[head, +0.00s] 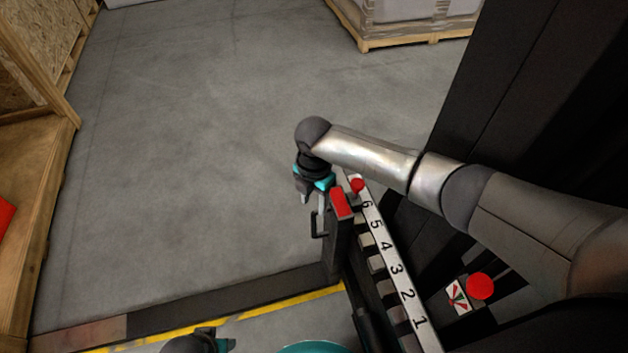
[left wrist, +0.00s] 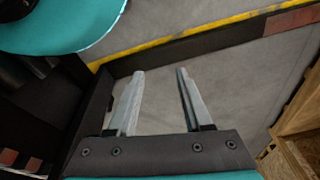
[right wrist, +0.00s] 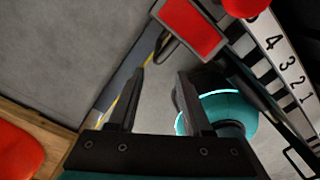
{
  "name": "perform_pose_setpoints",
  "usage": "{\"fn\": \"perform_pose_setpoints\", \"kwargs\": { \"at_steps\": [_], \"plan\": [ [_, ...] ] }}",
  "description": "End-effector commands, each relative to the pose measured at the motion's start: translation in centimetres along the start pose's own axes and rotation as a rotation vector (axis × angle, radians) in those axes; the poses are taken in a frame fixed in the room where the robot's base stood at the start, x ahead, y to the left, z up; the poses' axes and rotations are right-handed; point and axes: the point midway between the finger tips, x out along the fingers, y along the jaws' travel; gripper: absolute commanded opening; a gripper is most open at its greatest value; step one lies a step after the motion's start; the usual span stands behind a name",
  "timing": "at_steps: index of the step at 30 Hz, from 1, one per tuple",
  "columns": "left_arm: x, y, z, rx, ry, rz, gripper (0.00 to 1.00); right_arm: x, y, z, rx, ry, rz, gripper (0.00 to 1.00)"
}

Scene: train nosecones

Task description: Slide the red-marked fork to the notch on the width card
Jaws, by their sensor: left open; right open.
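The red-marked fork is a dark upright with a red top (head: 340,203) at the 6 end of a white numbered strip (head: 393,262). Its red face (right wrist: 190,28) and a dark loop handle fill the top of the right wrist view. My right gripper (head: 312,203) is open and empty just left of the fork; I see no contact. Its open fingers (right wrist: 160,78) point below the handle. A small card with red marks (head: 457,297) sits right of the strip; I cannot tell its notch or whether it is the width card. My left gripper (left wrist: 160,75) is open and empty, over the floor.
A red knob (head: 357,186) stands at the strip's far end. A red button (head: 480,286) is beside the small card. A dark beam with a yellow line (head: 290,303) crosses below. Wooden crates (head: 40,170) stand at left; the grey floor between is clear.

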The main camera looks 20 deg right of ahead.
Motion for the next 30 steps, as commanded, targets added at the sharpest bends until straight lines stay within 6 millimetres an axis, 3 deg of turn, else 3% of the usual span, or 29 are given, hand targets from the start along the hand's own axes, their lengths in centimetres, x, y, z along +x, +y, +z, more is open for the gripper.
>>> {"fn": "perform_pose_setpoints", "kwargs": {
  "at_steps": [15,30],
  "plan": [
    [3.5,-1.3,3.4,0.009,-0.016,-0.018,0.5,-4.7,0.0,0.0,0.0,0.001,0.001,0.5],
    [4.3,-1.6,4.2,0.011,-0.014,-0.022,0.5,-5.6,0.0,0.0,0.0,0.0,0.0,0.5]
  ]
}}
